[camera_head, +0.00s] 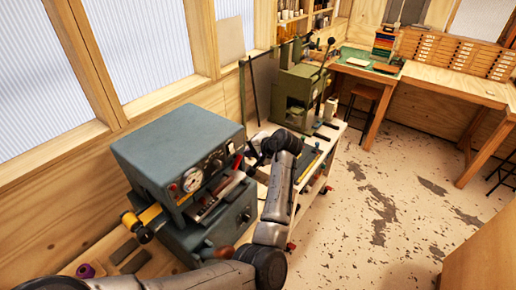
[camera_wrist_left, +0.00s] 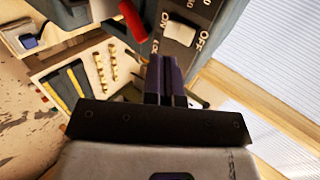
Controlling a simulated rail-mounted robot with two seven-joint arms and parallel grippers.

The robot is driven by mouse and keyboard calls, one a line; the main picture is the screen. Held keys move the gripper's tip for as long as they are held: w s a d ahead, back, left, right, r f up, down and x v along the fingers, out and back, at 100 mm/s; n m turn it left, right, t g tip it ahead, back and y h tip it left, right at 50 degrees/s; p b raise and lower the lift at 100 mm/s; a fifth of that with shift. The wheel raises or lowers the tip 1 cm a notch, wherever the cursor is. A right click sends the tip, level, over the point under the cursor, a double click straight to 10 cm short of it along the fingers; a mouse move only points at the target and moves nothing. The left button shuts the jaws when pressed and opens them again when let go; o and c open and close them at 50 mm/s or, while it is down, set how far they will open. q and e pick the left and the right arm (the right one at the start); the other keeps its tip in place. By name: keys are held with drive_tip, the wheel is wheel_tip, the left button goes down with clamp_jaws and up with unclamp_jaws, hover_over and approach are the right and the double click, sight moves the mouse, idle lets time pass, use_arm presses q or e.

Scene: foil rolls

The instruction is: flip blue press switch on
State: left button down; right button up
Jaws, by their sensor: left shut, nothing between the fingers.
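The blue press (camera_head: 180,140) stands on a wooden bench at the left, with gauges and controls on its front. In the left wrist view its panel carries a pale switch (camera_wrist_left: 178,30) between the printed words ON and OFF. I cannot tell which way the switch is tilted. My left gripper (camera_head: 252,152) is at the right end of the press front. In the wrist view its dark fingers (camera_wrist_left: 167,62) are shut, empty, and point at the panel just below the switch. I cannot tell whether they touch it. My right gripper is not in view.
A red-gripped lever (camera_wrist_left: 132,20) is close beside the fingers. A white cart (camera_head: 312,185) stands beyond my left arm, near a green machine (camera_head: 298,95). A wooden workbench (camera_head: 450,85) runs along the back.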

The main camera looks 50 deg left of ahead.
sight(233, 153)
use_arm(q)
drive_tip(key=x, duration=0.2)
drive_tip(key=p+x, duration=0.1)
drive_tip(key=x, duration=0.3)
drive_tip(key=shift+s+a+r, duration=0.1)
drive_tip(key=shift+a+r, duration=0.1)
drive_tip(key=shift+a, duration=0.3)
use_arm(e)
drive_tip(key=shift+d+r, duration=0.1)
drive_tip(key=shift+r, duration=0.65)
use_arm(q)
drive_tip(key=shift+a, duration=0.1)
